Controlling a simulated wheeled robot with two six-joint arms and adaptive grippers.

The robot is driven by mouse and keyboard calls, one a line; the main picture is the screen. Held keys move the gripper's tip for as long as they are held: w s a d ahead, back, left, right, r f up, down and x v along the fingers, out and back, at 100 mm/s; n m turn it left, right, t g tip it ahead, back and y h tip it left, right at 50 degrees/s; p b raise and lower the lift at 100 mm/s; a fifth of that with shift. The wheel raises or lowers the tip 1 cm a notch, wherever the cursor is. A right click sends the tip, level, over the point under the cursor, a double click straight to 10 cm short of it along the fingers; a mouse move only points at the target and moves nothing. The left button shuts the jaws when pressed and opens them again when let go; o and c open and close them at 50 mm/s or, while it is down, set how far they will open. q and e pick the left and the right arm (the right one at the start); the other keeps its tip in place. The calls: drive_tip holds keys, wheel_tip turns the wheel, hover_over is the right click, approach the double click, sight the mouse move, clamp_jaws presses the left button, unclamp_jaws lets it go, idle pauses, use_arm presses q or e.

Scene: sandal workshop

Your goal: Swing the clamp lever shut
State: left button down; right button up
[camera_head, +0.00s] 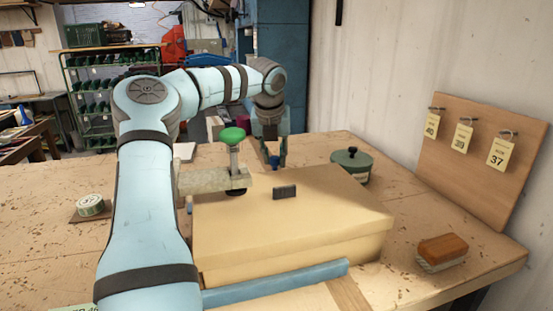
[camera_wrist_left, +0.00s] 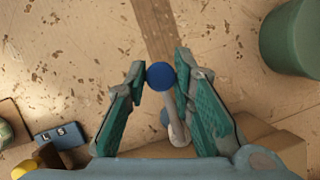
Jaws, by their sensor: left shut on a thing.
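My left gripper (camera_head: 273,155) reaches down from above behind the pale block (camera_head: 300,215). Its fingers are closed on the round blue knob of the clamp lever. In the left wrist view, the blue knob (camera_wrist_left: 161,76) sits between the fingertips, and the grey lever shaft (camera_wrist_left: 177,122) runs down from it between the fingers. In the head view only a bit of the blue knob (camera_head: 274,162) shows; the rest of the lever is hidden behind the block and gripper. My right gripper is in neither view.
A green-topped screw post (camera_head: 232,135) stands by a pale bar at the block's left rear. A small dark grey piece (camera_head: 285,192) is on the block. A green lidded pot (camera_head: 351,165) stands right of the gripper. A wooden brush (camera_head: 442,252) lies at right.

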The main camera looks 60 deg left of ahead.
use_arm(q)
drive_tip(key=shift+d+f, duration=0.1)
drive_tip(key=shift+f, duration=0.05)
drive_tip(key=c, duration=1.7)
unclamp_jaws()
drive_tip(key=shift+o, duration=0.2)
drive_tip(key=v, duration=1.2)
